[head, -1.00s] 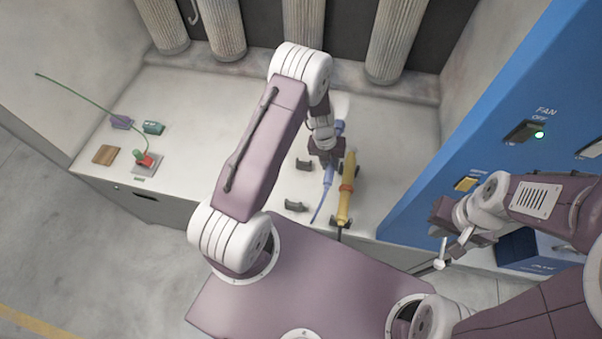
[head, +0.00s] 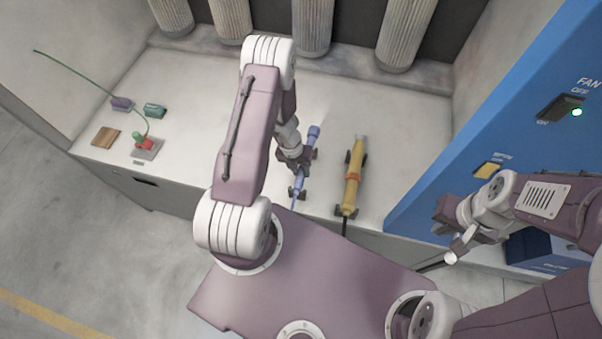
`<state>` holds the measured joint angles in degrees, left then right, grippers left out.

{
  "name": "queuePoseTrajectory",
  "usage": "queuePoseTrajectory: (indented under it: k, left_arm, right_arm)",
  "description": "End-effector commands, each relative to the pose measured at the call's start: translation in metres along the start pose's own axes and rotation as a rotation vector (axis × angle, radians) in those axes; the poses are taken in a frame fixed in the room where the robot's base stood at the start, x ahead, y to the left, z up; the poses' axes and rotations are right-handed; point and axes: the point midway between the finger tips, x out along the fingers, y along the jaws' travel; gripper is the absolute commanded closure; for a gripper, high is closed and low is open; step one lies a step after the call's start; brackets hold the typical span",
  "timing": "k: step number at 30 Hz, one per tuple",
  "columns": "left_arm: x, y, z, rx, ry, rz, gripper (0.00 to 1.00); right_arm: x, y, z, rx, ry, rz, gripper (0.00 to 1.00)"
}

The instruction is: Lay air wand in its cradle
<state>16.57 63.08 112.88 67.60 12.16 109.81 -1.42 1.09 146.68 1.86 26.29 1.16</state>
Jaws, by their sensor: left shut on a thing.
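The air wand is a slim blue-violet tool (head: 313,136) at the middle of the bench in the head view. My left gripper (head: 300,168) is shut on its middle. The wand's near part lies over a small dark cradle bracket (head: 297,193); I cannot tell whether it rests on it or hovers just above. The cradle's far bracket is hidden by my gripper or hard to make out. My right gripper (head: 458,243) is at the right, away from the wand, and its jaws are unclear.
A yellow tool (head: 352,188) with an orange band lies in its own dark brackets just right of the wand. The blue panel (head: 520,130) stands at the right. A red-and-green item (head: 143,143), a wooden block (head: 105,137) and small boxes sit at the bench's left.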

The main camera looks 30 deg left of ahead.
Motion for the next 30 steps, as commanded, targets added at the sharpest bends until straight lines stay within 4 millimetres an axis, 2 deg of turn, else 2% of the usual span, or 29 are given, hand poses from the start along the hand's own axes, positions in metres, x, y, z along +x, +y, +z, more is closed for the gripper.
queuePoseTrajectory:
  k: [1,3,12,13,15,23,26,27,30]
  left_arm:
    - [0.009,0.002,0.0,-0.001,0.001,0.0,1.0]
    - [0.013,0.002,0.0,0.0,0.0,0.0,1.0]
    - [0.016,0.003,0.001,0.002,-0.001,0.0,1.0]
    - [0.016,0.003,0.001,0.001,-0.001,0.0,0.66]
    - [0.015,0.003,0.001,0.001,-0.001,0.0,0.5]
    - [0.015,0.003,0.001,0.001,-0.001,0.0,0.5]
    - [0.022,0.004,0.001,0.001,-0.001,0.0,0.5]
    - [0.007,0.003,0.002,0.001,-0.003,0.0,0.5]
    - [-0.018,0.001,0.002,0.004,-0.005,0.001,0.5]
  right_arm:
    - [0.001,0.0,0.0,0.0,0.0,0.0,1.0]
    - [0.001,0.0,0.0,0.0,0.0,0.0,1.0]
    - [0.003,0.0,0.0,0.0,0.0,0.0,1.0]
    - [0.003,0.0,0.0,0.0,0.0,0.0,1.0]
    - [0.002,0.0,0.0,0.0,0.0,0.0,1.0]
    - [0.002,0.0,0.0,0.0,0.0,0.0,1.0]
    - [0.011,0.0,0.001,0.0,0.0,0.0,1.0]
    - [0.001,0.0,0.0,0.0,-0.001,0.0,1.0]
    - [-0.01,0.0,-0.001,0.0,0.0,0.0,1.0]
